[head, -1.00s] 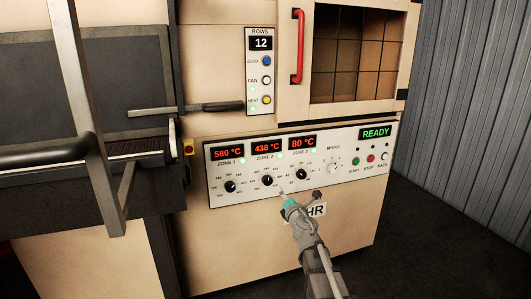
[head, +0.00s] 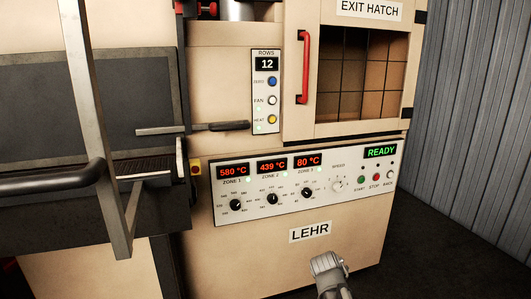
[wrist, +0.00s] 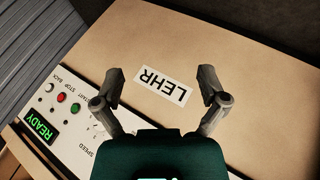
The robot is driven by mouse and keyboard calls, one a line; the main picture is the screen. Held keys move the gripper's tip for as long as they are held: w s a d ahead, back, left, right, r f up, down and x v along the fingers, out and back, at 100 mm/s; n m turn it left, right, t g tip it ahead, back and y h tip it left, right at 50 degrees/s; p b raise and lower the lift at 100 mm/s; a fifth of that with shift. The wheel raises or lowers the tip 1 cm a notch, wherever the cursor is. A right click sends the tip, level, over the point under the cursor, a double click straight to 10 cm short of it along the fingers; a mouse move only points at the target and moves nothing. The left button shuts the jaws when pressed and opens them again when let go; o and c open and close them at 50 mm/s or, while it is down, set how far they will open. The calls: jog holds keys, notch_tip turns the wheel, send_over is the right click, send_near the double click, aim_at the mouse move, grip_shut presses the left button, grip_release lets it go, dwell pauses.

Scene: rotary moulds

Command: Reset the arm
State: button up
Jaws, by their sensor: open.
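My gripper (wrist: 161,76) shows in the wrist view with its two fingers spread wide and nothing between them. It is in front of the cream lehr body, apart from it as far as I can tell, with the LEHR label (wrist: 164,86) seen between the fingers. In the head view only a grey part of my arm (head: 328,272) shows at the bottom, below the LEHR label (head: 310,232); the fingers cannot be made out there.
The control panel (head: 290,218) has several knobs, zone displays of 580, 439 and 80 °C, and a green READY display (head: 380,151). Above are the rows panel (head: 265,91) and the exit hatch with a red handle (head: 303,67). A metal frame (head: 95,120) stands at left.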

jog(key=s+a+f+m+g+y+p, duration=0.1)
jog(key=s+a+m+g+y, duration=0.15)
jog(key=s, duration=0.45)
jog(key=s+a+f+m+g+y+p, duration=0.1)
jog(key=s+a+f+m+g+y, duration=0.1)
jog(key=s+a+g, duration=0.3)
notch_tip(320, 180, up, 37)
jog(key=s+d+t+p, duration=0.1)
jog(key=p, duration=3.5)
jog(key=shift+d+r+p, duration=0.2)
jog(key=shift+d+p, duration=0.1)
